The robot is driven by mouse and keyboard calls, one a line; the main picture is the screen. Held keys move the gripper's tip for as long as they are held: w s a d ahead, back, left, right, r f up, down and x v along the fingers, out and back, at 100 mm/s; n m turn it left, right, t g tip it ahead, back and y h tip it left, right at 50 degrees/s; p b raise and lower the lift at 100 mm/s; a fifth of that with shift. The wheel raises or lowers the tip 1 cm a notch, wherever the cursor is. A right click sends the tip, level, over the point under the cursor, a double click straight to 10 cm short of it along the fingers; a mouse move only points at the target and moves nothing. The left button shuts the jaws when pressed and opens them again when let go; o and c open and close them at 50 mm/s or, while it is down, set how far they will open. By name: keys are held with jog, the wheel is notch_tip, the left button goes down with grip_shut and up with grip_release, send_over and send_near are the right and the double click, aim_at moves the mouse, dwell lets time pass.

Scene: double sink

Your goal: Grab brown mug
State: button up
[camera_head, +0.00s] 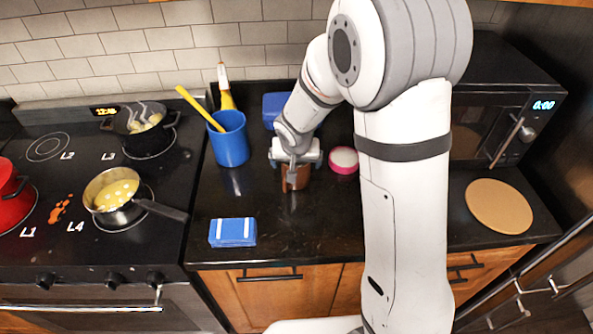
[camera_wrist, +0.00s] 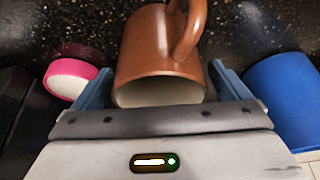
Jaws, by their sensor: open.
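The brown mug (camera_wrist: 150,50) stands on the black counter and fills the middle of the wrist view. Its rim faces the camera and its handle points up and to the right in that view. My gripper (camera_wrist: 172,90) is open, with one blue finger on each side of the mug. I cannot tell whether either finger touches it. In the head view my gripper (camera_head: 296,168) is over the brown mug (camera_head: 297,182), which is partly hidden by it.
A blue utensil cup (camera_head: 231,142) stands left of the mug, and a pink and white round item (camera_head: 343,160) is close on its right. A blue box (camera_head: 276,107) is behind. A blue packet (camera_head: 233,232) lies front left. The stove with pots is further left.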

jog(key=shift+c, duration=0.6)
jog(key=c, duration=1.1)
jog(key=shift+r, duration=0.1)
jog(key=shift+c, duration=0.2)
